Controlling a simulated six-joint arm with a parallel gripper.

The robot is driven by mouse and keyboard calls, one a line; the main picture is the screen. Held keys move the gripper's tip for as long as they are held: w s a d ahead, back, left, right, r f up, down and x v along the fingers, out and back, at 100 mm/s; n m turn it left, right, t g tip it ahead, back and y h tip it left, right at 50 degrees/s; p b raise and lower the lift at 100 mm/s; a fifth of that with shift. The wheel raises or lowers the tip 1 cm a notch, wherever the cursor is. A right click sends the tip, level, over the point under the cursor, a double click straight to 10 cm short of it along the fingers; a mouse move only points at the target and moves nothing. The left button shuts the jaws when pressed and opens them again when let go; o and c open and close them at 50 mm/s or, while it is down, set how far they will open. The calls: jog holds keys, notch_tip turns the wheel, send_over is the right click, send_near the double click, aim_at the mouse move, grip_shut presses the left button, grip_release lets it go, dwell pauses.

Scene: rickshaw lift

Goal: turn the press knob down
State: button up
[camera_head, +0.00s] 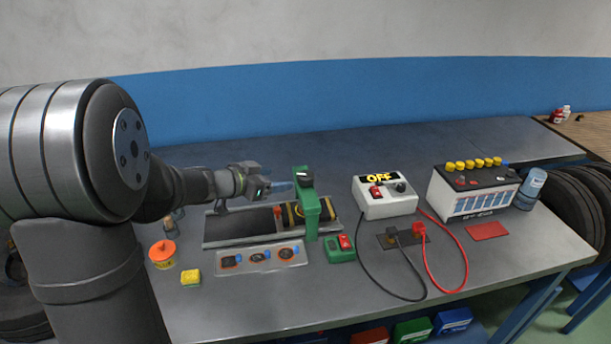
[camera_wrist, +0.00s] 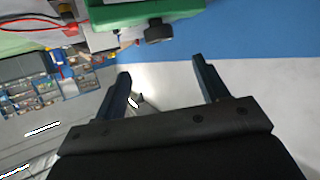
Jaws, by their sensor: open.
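The green press (camera_head: 313,212) stands upright near the middle of the bench, with a dark knob (camera_head: 305,175) near its top. The green body of the press (camera_wrist: 130,12) also shows along the top of the wrist view, with the black knob (camera_wrist: 158,31) sticking out from it. My gripper (camera_head: 288,187) is just left of the press head. In the wrist view my gripper (camera_wrist: 162,75) is open, with nothing between its fingers, and the knob lies past the fingertips. I cannot tell whether a finger touches the press.
A dark tray (camera_head: 240,224) lies under my gripper. A switch panel (camera_head: 262,258), an orange-lidded jar (camera_head: 163,254) and a yellow block (camera_head: 191,277) are in front. To the right stand a white OFF box (camera_head: 385,205), a green-and-red switch (camera_head: 341,248), cables and a battery (camera_head: 472,191).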

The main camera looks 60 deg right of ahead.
aim_at(304, 175)
jog(key=x, duration=1.2)
jog(key=shift+d, duration=0.2)
jog(key=c, duration=1)
